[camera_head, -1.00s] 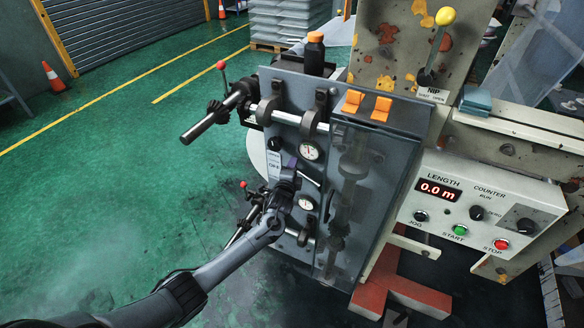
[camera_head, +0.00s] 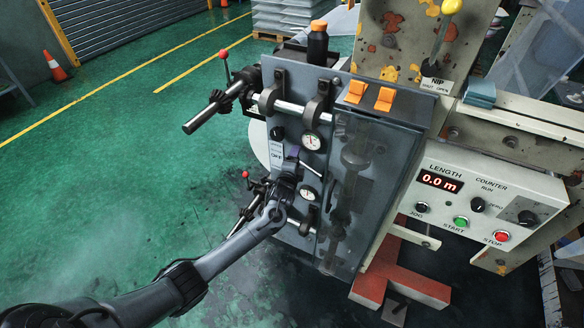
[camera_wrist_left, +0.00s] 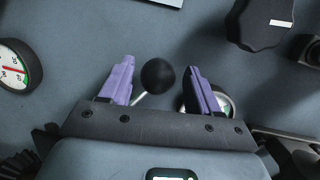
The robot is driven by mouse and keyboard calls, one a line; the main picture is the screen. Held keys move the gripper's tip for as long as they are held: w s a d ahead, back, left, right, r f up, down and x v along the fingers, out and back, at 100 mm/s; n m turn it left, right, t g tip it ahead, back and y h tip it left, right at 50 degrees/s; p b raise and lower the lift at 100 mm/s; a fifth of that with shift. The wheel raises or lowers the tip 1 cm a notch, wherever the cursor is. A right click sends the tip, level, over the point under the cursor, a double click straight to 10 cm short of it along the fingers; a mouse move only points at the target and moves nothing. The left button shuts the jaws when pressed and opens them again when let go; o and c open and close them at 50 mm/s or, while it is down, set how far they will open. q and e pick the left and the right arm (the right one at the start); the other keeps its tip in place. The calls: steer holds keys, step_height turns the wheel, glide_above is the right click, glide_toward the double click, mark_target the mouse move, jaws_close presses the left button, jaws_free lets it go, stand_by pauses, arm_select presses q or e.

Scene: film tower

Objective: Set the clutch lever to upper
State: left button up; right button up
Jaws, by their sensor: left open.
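My left gripper (camera_head: 292,156) is at the grey front panel (camera_head: 290,86), between the upper and lower gauges. In the left wrist view, its two purple fingers (camera_wrist_left: 160,84) are apart and open. A lever with a round black ball knob (camera_wrist_left: 157,75) and a thin metal rod appears between them, closer to the left finger; I take it for the clutch lever. Neither finger visibly grips the knob. The rod's lower end is hidden by the gripper body. In the head view the gripper hides the black knob. My right gripper is not in view.
Beside the gripper are a white label plate (camera_head: 276,152), a black rotary knob (camera_head: 277,133), an upper gauge (camera_head: 312,141) and a lower gauge (camera_head: 308,193). Red-knobbed levers (camera_head: 224,54) and shafts protrude left. A clear cover (camera_head: 362,190) stands right. Open green floor lies left.

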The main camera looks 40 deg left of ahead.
arm_select(q)
steer(key=p+v, duration=0.2)
steer(key=v, duration=0.8)
steer(key=shift+d, duration=0.1)
